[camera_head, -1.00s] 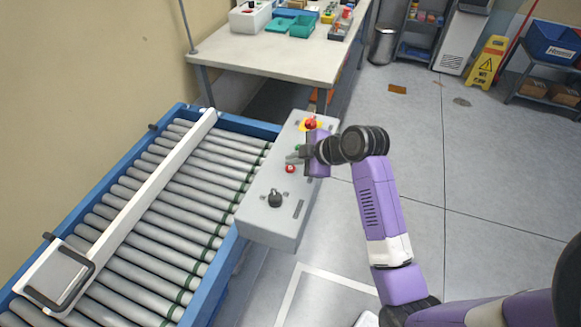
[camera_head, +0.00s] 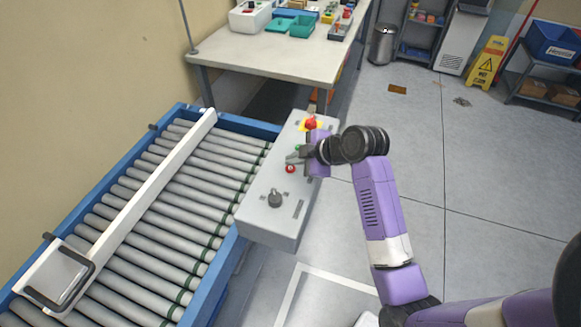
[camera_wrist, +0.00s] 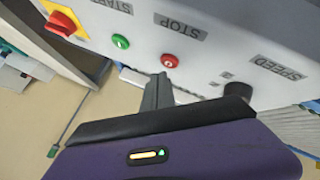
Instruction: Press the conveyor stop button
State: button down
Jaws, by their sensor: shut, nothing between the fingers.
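The grey control box (camera_head: 266,222) stands at the right edge of the roller conveyor (camera_head: 170,215). Its red stop button (camera_head: 290,169) shows beside my gripper in the head view. In the wrist view the stop button (camera_wrist: 169,60) sits under the label STOP (camera_wrist: 181,27), with the green start button (camera_wrist: 120,41) to its left. My gripper (camera_head: 293,157) is shut and empty, over the panel near the stop button. In the wrist view its fingertips (camera_wrist: 158,78) appear just below the stop button; I cannot tell whether they touch it.
A red emergency knob on a yellow base (camera_head: 311,124) is at the box's far end. A black speed knob (camera_head: 275,198) is at the near end. A white table (camera_head: 270,55) with bins stands behind.

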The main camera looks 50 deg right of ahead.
aim_at(293, 169)
jog(key=shift+f, duration=0.1)
jog(key=shift+f, duration=0.3)
jog(key=shift+f+b, duration=0.45)
jog(key=shift+b, duration=0.1)
dwell(0.7)
jog(key=shift+r, duration=0.1)
jog(key=shift+r+p, duration=0.75)
jog(key=shift+r+p, duration=2.15)
jog(key=shift+r, duration=0.4)
